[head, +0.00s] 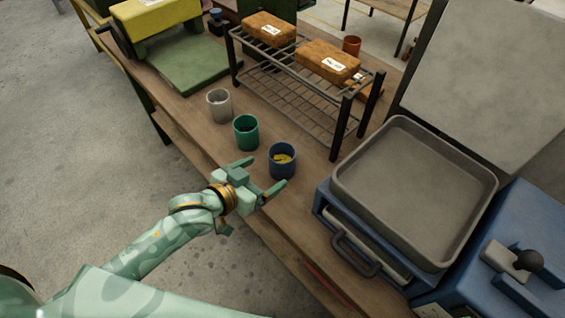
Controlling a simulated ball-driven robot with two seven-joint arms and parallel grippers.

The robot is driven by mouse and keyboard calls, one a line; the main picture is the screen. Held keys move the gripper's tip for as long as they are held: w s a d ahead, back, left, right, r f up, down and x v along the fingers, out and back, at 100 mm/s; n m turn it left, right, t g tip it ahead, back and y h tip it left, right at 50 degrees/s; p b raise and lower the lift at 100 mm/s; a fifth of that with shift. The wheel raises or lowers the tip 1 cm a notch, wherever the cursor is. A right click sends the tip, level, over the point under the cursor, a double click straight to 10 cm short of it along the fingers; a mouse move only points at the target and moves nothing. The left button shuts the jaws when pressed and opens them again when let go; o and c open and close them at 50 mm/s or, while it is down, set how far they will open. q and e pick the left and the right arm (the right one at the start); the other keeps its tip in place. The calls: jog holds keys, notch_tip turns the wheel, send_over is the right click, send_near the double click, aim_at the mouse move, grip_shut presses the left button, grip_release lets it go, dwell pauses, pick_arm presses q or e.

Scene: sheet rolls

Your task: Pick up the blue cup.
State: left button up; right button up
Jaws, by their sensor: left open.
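The blue cup (282,163) stands upright on the wooden bench, the nearest of three cups in a row. Something yellow shows inside it. My left gripper (267,175) is open and empty, just to the left of the blue cup and on the near side of it. Its fingers point towards the cup, with one finger close below the cup in the picture. I cannot tell whether it touches. My right gripper is not in view.
A green cup (246,133) and a grey cup (219,106) stand behind the blue one. A dark wire rack (290,93) with brown packages (328,61) stands beyond them. A blue machine with a grey tray (410,249) is at right. The bench's front edge runs beneath my left arm.

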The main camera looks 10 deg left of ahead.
aim_at(274, 167)
pick_arm(q)
jog(key=x, duration=0.3)
jog(key=shift+w+f+b, duration=0.15)
jog(key=shift+b, duration=0.2)
jog(key=b+x, duration=0.2)
jog(key=x, duration=0.3)
jog(key=shift+w+a, duration=0.1)
jog(key=shift+w, duration=0.05)
jog(key=c, duration=1.1)
